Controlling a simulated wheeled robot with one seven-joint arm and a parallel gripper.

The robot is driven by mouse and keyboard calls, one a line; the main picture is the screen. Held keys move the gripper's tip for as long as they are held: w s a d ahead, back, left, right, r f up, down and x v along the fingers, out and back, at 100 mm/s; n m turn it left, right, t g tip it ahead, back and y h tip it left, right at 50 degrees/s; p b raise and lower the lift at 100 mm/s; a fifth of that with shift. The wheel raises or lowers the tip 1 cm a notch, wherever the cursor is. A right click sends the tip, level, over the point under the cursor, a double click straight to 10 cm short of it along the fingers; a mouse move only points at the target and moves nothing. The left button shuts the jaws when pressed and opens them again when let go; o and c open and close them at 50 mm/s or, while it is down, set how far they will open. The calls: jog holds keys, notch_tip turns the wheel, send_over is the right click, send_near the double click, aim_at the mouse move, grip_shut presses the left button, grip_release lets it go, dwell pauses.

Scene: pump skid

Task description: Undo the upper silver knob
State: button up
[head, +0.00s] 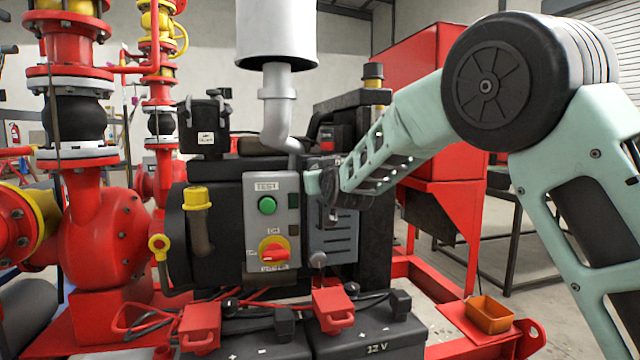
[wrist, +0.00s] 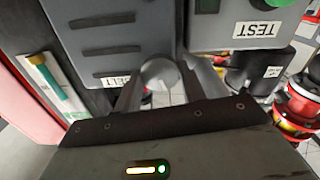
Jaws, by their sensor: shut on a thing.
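The upper silver knob (wrist: 160,75) is round and pale. In the wrist view it sits between the two fingers of my gripper (wrist: 166,92), beside the upside-down BELT label. My gripper is shut on it. In the head view my gripper (head: 331,207) is at the upper left of the grey slotted panel (head: 338,246) and covers the upper knob. The panel also shows in the wrist view (wrist: 105,42). A lower silver knob (head: 317,259) shows at the panel's lower left, clear of my gripper.
Left of the panel is a grey TEST box (head: 258,225) with a green button (head: 267,205) and a red-yellow rotary switch (head: 273,250). A white exhaust cylinder (head: 276,35) stands above. Batteries with red clamps (head: 333,309) lie below. An orange tray (head: 489,314) is at right.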

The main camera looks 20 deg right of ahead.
jog(key=shift+f+m+b, duration=0.2)
jog(key=shift+m+b, duration=0.2)
jog(key=shift+m, duration=0.3)
jog(key=o, duration=1)
jog(key=shift+r, duration=0.1)
jog(key=shift+c, duration=0.2)
jog(key=s+b, duration=0.1)
jog(key=s, duration=1.6)
jog(key=shift+s, duration=0.2)
